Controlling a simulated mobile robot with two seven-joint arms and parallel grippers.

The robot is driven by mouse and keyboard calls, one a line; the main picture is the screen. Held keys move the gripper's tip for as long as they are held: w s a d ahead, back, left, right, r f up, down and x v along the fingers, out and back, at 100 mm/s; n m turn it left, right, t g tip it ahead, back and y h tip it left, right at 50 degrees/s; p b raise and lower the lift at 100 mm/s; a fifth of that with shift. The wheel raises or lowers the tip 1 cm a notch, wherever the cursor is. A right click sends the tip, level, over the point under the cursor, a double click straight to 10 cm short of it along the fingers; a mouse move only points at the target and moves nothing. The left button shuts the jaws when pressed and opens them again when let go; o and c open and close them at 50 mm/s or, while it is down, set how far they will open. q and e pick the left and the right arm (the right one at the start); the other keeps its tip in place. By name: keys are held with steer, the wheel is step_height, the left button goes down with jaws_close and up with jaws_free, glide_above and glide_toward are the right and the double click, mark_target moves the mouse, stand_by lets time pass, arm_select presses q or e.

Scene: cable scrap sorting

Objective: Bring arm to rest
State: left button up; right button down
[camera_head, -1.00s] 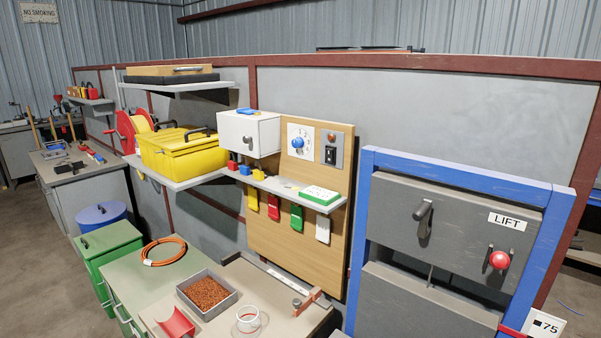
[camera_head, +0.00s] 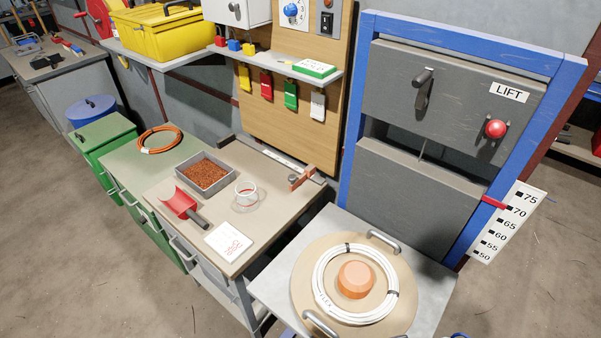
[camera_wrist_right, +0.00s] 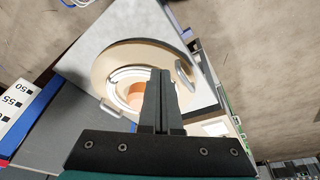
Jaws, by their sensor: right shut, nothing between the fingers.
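My right gripper (camera_wrist_right: 162,100) shows in the right wrist view with its two dark fingers together and nothing between them. Past the fingers in that view is a round tan board (camera_wrist_right: 98,72) with a white cable coil (camera_wrist_right: 117,76) on it. The fingers partly cover the coil and its orange hub. In the head view neither gripper shows. There the round board (camera_head: 302,284) lies on a grey lift platform (camera_head: 262,290), with the white coil (camera_head: 324,292) around the orange hub (camera_head: 355,280).
A blue lift frame (camera_head: 355,120) with a height scale (camera_head: 508,222) stands behind the platform. The floor at right is open.

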step_height(320, 180, down, 16)
steer(key=s+b, duration=0.2)
steer(key=b, duration=0.2)
steer(key=s+d+f+g+b, duration=0.1)
steer(key=s+f+b, duration=0.3)
steer(key=s+f, duration=0.4)
steer(key=s+d+f+g+b, duration=0.1)
steer(key=s+f, duration=0.7)
steer(key=f, duration=0.8)
steer(key=d+b, duration=0.1)
steer(key=b, duration=0.1)
steer(key=shift+s+f+b, duration=0.25)
steer(key=shift+f+b, duration=0.15)
